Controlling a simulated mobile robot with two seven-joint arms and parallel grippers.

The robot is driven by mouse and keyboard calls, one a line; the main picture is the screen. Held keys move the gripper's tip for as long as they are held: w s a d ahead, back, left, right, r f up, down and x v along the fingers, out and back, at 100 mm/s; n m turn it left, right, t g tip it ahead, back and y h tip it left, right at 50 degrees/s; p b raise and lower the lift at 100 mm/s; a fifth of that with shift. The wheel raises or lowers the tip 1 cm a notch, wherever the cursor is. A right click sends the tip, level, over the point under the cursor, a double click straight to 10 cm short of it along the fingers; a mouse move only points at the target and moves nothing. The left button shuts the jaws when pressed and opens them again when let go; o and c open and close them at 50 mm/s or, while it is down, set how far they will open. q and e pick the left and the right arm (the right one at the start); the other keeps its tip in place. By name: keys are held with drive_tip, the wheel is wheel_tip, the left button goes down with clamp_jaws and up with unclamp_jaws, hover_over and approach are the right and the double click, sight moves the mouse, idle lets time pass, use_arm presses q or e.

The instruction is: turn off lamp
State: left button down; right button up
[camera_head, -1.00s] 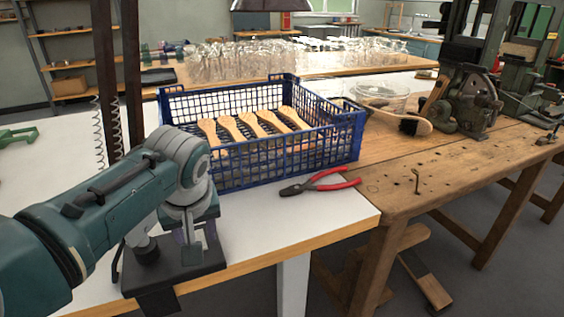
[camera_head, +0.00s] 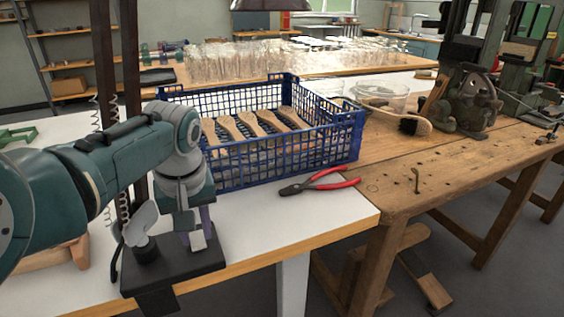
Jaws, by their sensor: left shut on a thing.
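A dark hanging lamp shade (camera_head: 270,4) is cut off by the top edge; I cannot tell whether it is lit. My left arm comes in from the left, and my left gripper (camera_head: 192,238) points down at a dark block-like base (camera_head: 170,262) on the near edge of the white table. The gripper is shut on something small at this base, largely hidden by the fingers. A grey paddle-like part (camera_head: 141,222) stands on the base beside the gripper. My right gripper is out of view.
A blue crate (camera_head: 285,165) with several wooden brush bodies stands behind the gripper. Red-handled pliers (camera_head: 320,184) lie before it. A wooden workbench (camera_head: 400,190) is at right. A wooden piece (camera_head: 78,250) lies at left, partly behind my arm. The white table's front right is clear.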

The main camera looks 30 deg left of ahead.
sight(198, 246)
use_arm(q)
drive_tip(key=shift+a+h, duration=0.1)
drive_tip(key=shift+h, duration=0.2)
drive_tip(key=c, duration=0.6)
unclamp_jaws()
wheel_tip(198, 246, up, 10)
drive_tip(key=d+p, duration=0.1)
drive_tip(key=p, duration=0.3)
drive_tip(key=shift+s+p, duration=0.35)
drive_tip(key=shift+s, duration=0.05)
drive_tip(key=shift+f, duration=0.1)
